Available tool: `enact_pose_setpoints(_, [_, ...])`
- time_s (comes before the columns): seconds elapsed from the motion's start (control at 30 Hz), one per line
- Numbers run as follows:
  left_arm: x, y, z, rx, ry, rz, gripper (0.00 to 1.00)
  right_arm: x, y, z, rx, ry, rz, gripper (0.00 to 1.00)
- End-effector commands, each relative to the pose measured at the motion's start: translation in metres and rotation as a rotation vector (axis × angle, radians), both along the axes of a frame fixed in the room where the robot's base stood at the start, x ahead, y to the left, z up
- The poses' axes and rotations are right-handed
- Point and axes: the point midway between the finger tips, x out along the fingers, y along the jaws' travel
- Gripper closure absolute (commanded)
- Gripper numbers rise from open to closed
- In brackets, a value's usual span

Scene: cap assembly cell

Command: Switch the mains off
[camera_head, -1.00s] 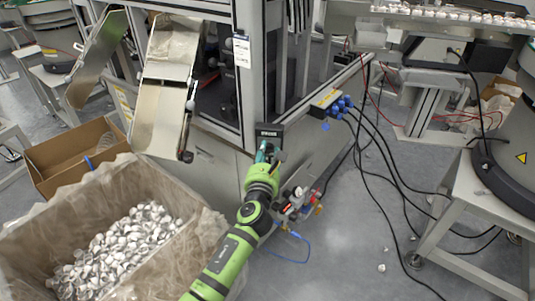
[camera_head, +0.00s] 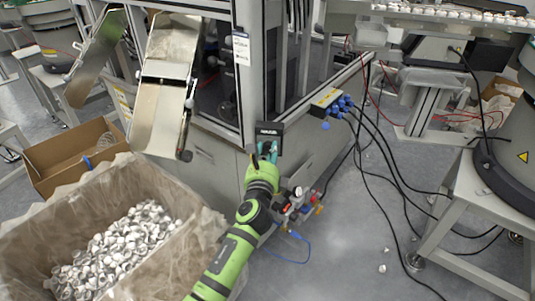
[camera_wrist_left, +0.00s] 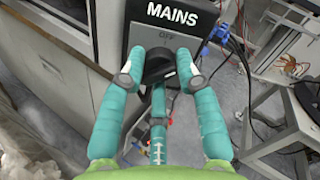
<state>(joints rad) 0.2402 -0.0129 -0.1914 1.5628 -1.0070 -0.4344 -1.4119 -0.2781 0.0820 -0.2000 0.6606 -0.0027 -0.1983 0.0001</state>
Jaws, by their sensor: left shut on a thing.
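The mains switch box (camera_head: 269,129) is a dark box on the corner of the grey machine cabinet in the head view. In the left wrist view its top is marked MAINS, with OFF below on the grey face (camera_wrist_left: 185,33). A black rotary knob (camera_wrist_left: 157,66) sits on that face. My left gripper (camera_head: 266,152) has teal fingers that are shut on the knob from both sides, as the left wrist view (camera_wrist_left: 158,72) shows. The fingers hide part of the knob, and I cannot tell which mark it points to. My right gripper is not in view.
A lined bin (camera_head: 205,225) of white caps stands at the lower left, beside a cardboard box (camera_head: 45,165). Valve fittings (camera_head: 298,205) stick out right of my arm. Black cables (camera_head: 385,165) hang to the floor. A machine stand (camera_head: 465,205) is at the right.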

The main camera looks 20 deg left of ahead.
Motion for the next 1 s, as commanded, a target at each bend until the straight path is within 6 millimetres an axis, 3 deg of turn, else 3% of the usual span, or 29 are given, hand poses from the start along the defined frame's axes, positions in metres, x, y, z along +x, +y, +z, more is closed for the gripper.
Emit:
enact_pose_setpoints(0.6, [0.000, 0.001, 0.000, -0.561, -0.102, 0.002, 1.00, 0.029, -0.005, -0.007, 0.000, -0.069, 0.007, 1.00])
enact_pose_setpoints(1.0, [0.000, 0.001, 0.000, -0.786, -0.141, 0.002, 1.00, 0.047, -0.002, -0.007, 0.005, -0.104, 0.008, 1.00])
